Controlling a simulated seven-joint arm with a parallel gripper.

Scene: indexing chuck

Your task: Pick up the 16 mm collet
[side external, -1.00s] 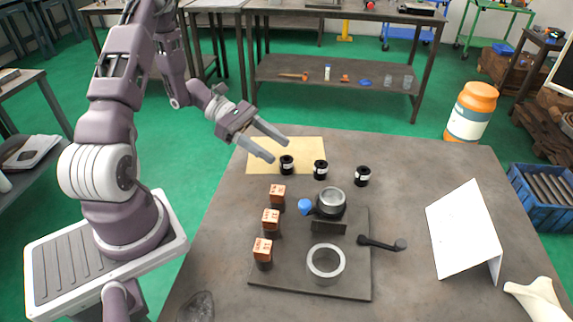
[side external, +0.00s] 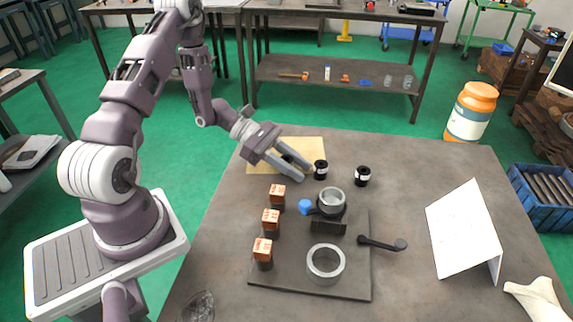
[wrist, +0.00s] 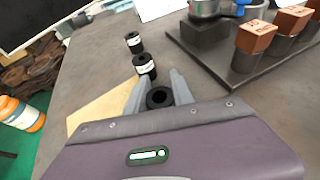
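Three black collets with white labels stand near the back of the table; I cannot read their sizes, so which is the 16 mm one is unclear. The left one (wrist: 159,97) sits between the fingers of my gripper (wrist: 158,88) in the wrist view, its round bore facing up; in the side view the fingers mostly hide it. The middle collet (side external: 320,169) is just beyond the fingertips, and the right collet (side external: 362,176) stands farther right. My gripper (side external: 302,172) is low and tilted, its fingers apart on either side of the left collet.
A tan sheet (side external: 310,145) lies under the gripper area. A dark plate (side external: 300,286) carries a chuck (side external: 330,202) with a blue knob (side external: 305,207), a grey ring (side external: 325,262) and three copper-topped blocks (side external: 271,218). A black handle (side external: 380,243) and white folded card (side external: 463,230) are to the right.

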